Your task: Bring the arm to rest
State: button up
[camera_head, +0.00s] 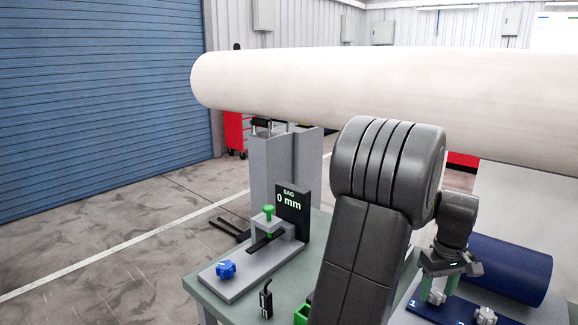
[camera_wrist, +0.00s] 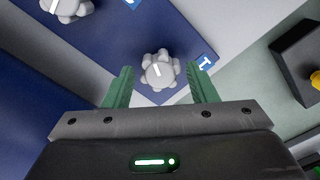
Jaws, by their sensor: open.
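My arm (camera_head: 362,230) rises in the front centre of the head view, bends at a large rounded joint and reaches down to the right. My gripper (camera_head: 437,295) points down over a blue panel (camera_head: 437,311) at the lower right. In the wrist view my gripper (camera_wrist: 161,82) has its two green fingers spread apart. A grey lobed knob (camera_wrist: 160,69) with a white mark shows between and beyond the fingertips. Nothing is held. Whether a finger touches the knob cannot be told.
A long pale roll (camera_head: 290,76) spans above the arm. A bench (camera_head: 207,293) carries a gauge reading "SAG 0 mm" (camera_head: 291,210), a blue knob (camera_head: 226,269) and a small black switch (camera_head: 266,299). A dark blue cylinder (camera_head: 515,267) lies right of my gripper. Floor at left is mostly clear.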

jog(key=shift+n+b, duration=0.35)
jog(key=shift+n, duration=0.75)
